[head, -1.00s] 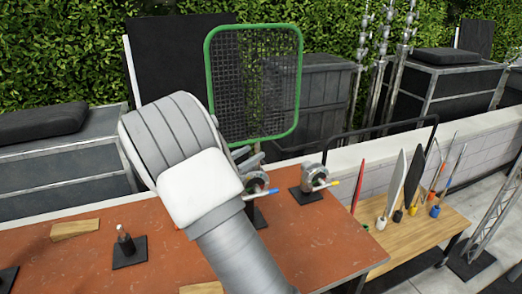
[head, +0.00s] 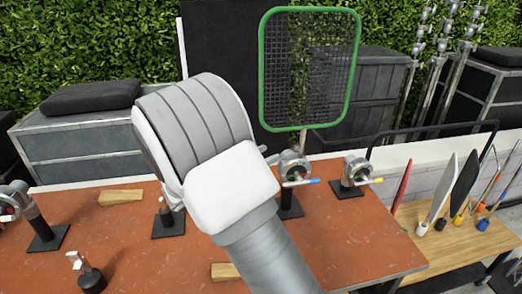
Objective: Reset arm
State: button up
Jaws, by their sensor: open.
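My arm (head: 206,152), white and grey, rises from the bottom middle of the head view and bends over the orange-brown table (head: 120,240). Its large rounded joint covers part of the table's back edge and the case behind. My gripper does not show in this view.
A green-framed mesh screen (head: 309,14) stands in a clamp stand (head: 291,205), with another clamp (head: 357,176) to its right. More stands (head: 46,236) and wooden blocks (head: 121,197) are on the left. A wooden side table (head: 455,251) holds paddle-like flags. Dark cases stand behind.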

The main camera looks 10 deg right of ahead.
jog(key=s+d+r+m+g+y, duration=0.1)
jog(key=s+d+m+g+y, duration=0.3)
jog(key=s+m, duration=0.3)
jog(key=s+d+r+m+g+y, duration=0.1)
jog(key=s+d+m+g+y, duration=0.3)
jog(key=s, duration=0.5)
jog(key=s+a+r+m+t+y, duration=0.3)
jog(key=s+a+m+t+y, duration=0.2)
jog(key=s+m, duration=0.7)
jog(key=a+y, duration=0.2)
jog(key=y, duration=0.1)
jog(key=shift+s+a, duration=0.15)
jog(key=shift+s, duration=0.15)
jog(key=shift+o, duration=0.3)
jog(key=shift+r, duration=0.1)
